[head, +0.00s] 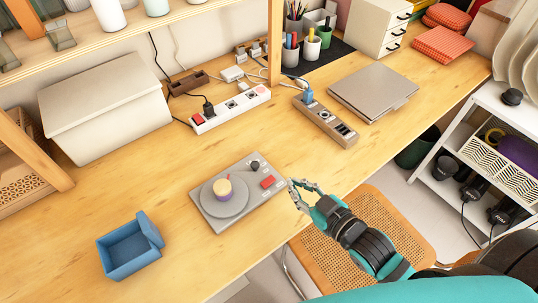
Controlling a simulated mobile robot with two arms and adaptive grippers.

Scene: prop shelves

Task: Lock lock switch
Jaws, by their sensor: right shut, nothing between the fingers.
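A grey switch box (214,219) lies flat near the front edge of the table. On it are a round grey disc with a yellow-topped purple piece (222,188) on it, a small black knob (254,166) and a red button (268,182). I cannot tell which part is the lock switch. My right gripper (304,184) is just right of the box, near the table's front edge. It is shut and empty, and looks apart from the box. My left gripper is out of view.
An open blue box (131,246) stands at the front left. Behind are a lidded white bin (105,108), a white power strip (229,110), a grey power strip (324,122) and a closed laptop (372,90). A wicker chair (330,268) is below the front edge.

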